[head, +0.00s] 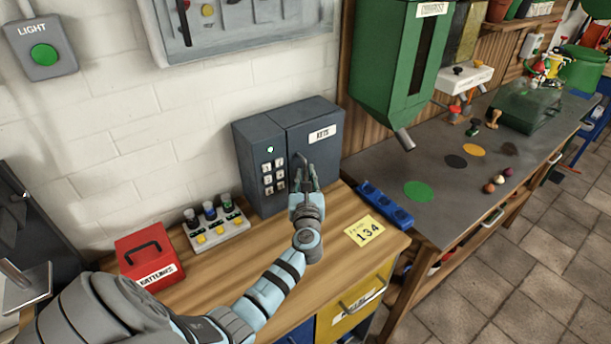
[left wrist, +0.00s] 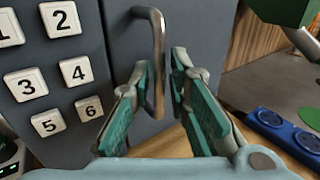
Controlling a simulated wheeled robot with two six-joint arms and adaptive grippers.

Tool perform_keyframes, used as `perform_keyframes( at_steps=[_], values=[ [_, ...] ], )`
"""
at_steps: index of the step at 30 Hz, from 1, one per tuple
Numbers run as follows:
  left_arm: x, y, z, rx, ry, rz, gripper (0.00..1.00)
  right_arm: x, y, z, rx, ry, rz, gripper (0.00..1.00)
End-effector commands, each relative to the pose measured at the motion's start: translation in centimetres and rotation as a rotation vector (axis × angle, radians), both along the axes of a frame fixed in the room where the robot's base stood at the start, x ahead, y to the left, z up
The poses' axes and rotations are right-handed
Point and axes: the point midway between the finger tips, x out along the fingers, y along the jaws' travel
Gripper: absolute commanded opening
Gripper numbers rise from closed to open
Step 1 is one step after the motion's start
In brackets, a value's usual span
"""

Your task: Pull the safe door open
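The dark grey safe (head: 258,141) stands on the wooden bench against the wall. Its door (head: 325,155), labelled KEYS, looks flush with the body. A small green light glows above the number keypad (head: 273,178), which also shows in the left wrist view (left wrist: 60,73). My left gripper (head: 304,172) is at the door's handle. In the left wrist view, the metal door handle (left wrist: 158,45) runs down between the two green-padded fingers (left wrist: 160,68). The fingers stand apart, with a narrow gap showing on the handle's right side. My right gripper is out of view.
A red box (head: 150,256) and a button panel (head: 215,231) sit left of the safe. A green dispenser (head: 393,70) hangs right of the door.

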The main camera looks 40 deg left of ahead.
Motion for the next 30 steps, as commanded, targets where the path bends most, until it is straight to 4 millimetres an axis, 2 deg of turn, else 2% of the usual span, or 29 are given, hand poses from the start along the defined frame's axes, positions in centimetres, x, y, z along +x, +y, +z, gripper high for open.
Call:
perform_keyframes(
  at_steps=[11,14,15,30],
  values=[
    [0.69,0.63,0.0,-0.001,-0.001,0.001,0.17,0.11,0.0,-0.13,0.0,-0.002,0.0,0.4],
    [0.68,0.62,0.0,-0.001,-0.001,0.001,0.02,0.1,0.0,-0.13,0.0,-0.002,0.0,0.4],
    [0.67,0.62,0.0,-0.001,-0.001,0.001,0.0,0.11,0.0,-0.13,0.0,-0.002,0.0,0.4],
    [0.49,0.46,-0.18,-0.002,0.001,0.024,0.0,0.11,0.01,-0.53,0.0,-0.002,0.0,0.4]
  ],
)
